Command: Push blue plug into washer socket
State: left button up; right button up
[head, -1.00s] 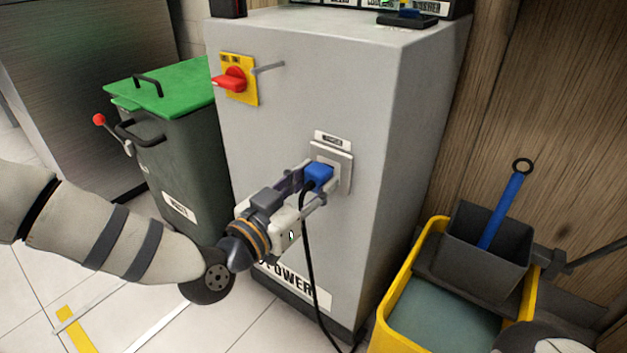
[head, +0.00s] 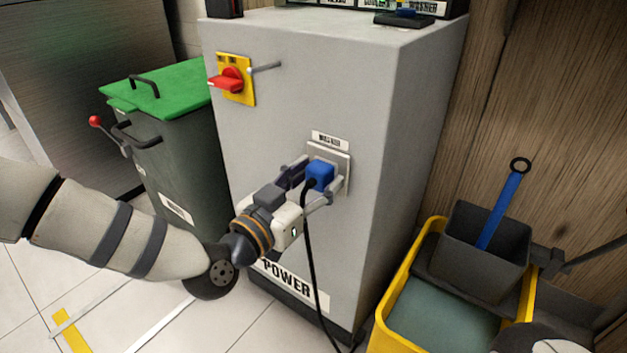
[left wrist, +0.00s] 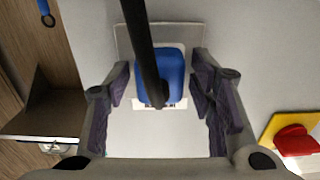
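The blue plug (head: 320,175) with its black cable sits against the socket plate (head: 343,160) on the front of the grey power cabinet (head: 285,110). A small label (head: 330,140) is above the plate. My left gripper (head: 308,182) is in front of the plug with a finger on either side. In the left wrist view the plug (left wrist: 160,78) lies between the open fingers (left wrist: 162,90), with a gap on each side. The cable covers part of the plug. The plug covers the socket holes, so its depth cannot be told. My right gripper does not show.
A red switch on a yellow plate (head: 247,92) is at the cabinet's upper left. A green-lidded bin (head: 170,90) stands left of the cabinet. A yellow mop bucket (head: 408,265) stands at the lower right by the wooden wall. The black cable (head: 311,260) hangs to the floor.

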pick_arm(q)
jog(key=v, duration=1.2)
